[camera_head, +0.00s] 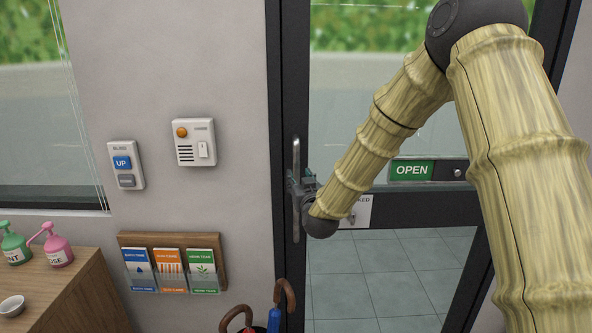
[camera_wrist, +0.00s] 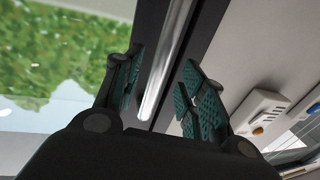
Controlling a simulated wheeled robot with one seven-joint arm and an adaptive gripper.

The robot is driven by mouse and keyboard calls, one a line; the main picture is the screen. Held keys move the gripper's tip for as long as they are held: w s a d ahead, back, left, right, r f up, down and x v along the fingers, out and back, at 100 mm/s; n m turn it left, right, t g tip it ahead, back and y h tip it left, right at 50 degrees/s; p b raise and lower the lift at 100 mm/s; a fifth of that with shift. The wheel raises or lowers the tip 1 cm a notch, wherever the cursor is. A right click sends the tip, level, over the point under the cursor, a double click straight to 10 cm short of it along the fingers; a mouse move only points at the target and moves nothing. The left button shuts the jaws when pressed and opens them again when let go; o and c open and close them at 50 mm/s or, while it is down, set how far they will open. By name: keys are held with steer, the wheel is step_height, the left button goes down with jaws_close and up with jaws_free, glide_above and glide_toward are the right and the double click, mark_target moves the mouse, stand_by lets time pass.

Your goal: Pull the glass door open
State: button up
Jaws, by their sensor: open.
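The glass door (camera_head: 385,110) has a dark frame and looks shut in the head view. Its handle (camera_head: 296,232) is an upright silver bar on the left side of the door. My gripper (camera_head: 297,184) is at the middle of this bar. In the wrist view the handle (camera_wrist: 166,65) runs between the two open teal-padded fingers of my gripper (camera_wrist: 160,92). Gaps show on both sides of the bar, so the fingers do not clasp it. The gripper and arm hide part of the handle and door.
A green OPEN sign (camera_head: 412,170) is on the door's crossbar. A switch (camera_head: 126,165) and an intercom (camera_head: 195,142) are on the wall. A leaflet rack (camera_head: 223,243) hangs below. Umbrellas (camera_head: 274,318) stand close to the door's lower left. A wooden counter (camera_head: 85,300) is left.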

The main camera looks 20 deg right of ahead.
mark_target(297, 174)
steer(key=shift+w+d+p, duration=0.2)
steer(key=shift+w+p, duration=0.55)
steer(key=shift+w, duration=1.8)
jaws_close()
